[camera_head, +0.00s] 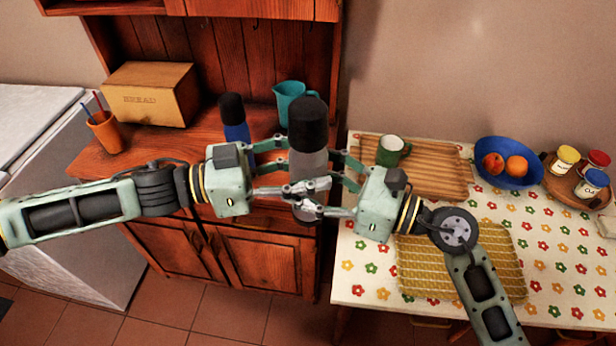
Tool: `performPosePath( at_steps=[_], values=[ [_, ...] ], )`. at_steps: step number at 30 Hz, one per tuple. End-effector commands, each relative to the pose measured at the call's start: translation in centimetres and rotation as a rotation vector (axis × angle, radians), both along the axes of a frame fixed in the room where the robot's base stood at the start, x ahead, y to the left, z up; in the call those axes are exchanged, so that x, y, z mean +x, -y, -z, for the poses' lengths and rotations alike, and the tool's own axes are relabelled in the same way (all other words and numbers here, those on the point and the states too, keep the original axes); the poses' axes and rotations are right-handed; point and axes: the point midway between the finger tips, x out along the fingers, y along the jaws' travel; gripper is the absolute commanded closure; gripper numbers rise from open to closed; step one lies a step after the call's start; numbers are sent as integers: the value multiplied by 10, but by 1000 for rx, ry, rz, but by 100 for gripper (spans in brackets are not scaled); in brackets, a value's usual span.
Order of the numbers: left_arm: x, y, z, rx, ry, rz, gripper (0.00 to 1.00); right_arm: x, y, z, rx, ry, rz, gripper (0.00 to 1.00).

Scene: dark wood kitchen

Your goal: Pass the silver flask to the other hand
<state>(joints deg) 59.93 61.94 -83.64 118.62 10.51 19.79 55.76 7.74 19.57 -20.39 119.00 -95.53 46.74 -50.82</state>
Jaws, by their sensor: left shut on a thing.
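The silver flask (308,162) with a tall black cap stands upright in mid-air between my two grippers, in the middle of the head view. My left gripper (287,168) reaches in from the left and is shut on the flask's body. My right gripper (326,186) reaches in from the right, with its fingers at the same part of the body. The fingers of both overlap in front of the flask and hide much of its lower part. I cannot tell whether the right fingers are closed on it.
Behind is a wooden cabinet (262,262) with a bread box (150,93), an orange cup (106,132), a blue bottle (235,120) and a teal jug (288,98). The right table holds a green mug (392,151), cutting board (438,176), blue fruit bowl (507,178), jar tray (568,190) and yellow mat (480,262).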

Motion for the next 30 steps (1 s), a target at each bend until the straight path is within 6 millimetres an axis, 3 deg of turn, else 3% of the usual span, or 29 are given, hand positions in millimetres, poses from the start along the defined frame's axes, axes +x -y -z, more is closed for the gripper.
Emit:
performPosePath(
  at_steps=[18,19,26,30],
  values=[
    [0,0,-2,-3,2,2,98,0,1,0,0,0,1,97],
    [0,0,-2,-3,2,2,52,0,1,-2,3,2,2,98],
    [0,0,-1,-2,1,1,32,0,0,-2,3,2,1,98],
    [0,0,-1,-1,0,1,32,0,0,-2,3,2,1,98]
  ],
)
